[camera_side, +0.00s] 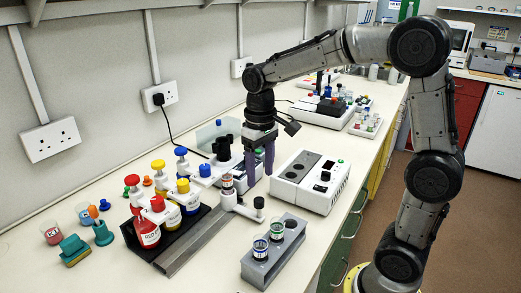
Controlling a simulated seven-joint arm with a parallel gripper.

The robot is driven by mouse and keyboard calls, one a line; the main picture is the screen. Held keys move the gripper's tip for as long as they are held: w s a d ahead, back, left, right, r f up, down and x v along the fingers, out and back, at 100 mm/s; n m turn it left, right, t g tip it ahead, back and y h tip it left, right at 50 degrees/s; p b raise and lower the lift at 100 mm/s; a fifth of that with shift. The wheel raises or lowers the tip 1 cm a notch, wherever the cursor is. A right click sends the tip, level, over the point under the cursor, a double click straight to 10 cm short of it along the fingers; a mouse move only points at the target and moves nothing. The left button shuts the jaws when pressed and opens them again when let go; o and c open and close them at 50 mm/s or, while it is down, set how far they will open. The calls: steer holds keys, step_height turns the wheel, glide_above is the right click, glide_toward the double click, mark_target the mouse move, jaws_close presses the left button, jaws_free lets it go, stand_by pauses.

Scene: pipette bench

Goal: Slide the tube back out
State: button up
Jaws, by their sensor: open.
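A small clear tube (227,182) with a reddish band stands upright in a white holder (228,200) at the far end of a grey rail (195,246). My gripper (260,174) points down with its two purple fingers apart. It is to the right of the tube and a little higher in the picture, and nothing shows between the fingers. Two more tubes stand in a grey rack (262,270) in front: one with a blue rim (260,248) and one with a green rim (277,230). I cannot tell which tube the task means.
Coloured bottles with dispenser tops, including a red bottle (146,232), stand left of the rail. A white instrument (312,182) sits right of my gripper. Small cups and teal pieces (74,249) lie at the left. The bench front (190,284) has bare room.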

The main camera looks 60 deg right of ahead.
step_height(320, 180, up, 6)
steer(key=shift+r, duration=0.25)
steer(key=shift+r, duration=0.1)
steer(key=s+a+r+t, duration=0.1)
steer(key=s+r+t, duration=0.1)
steer(key=s+r, duration=0.25)
steer(key=s+a+f+n+t, duration=0.1)
steer(key=s+f, duration=0.3)
steer(key=s, duration=0.2)
steer(key=s+a+f+t, duration=0.1)
steer(key=s+f+t, duration=0.1)
steer(key=s+f, duration=0.2)
steer(key=shift+s+a+f+n+t, duration=0.2)
steer(key=shift+s+n+t, duration=0.15)
steer(key=shift+s, duration=1.15)
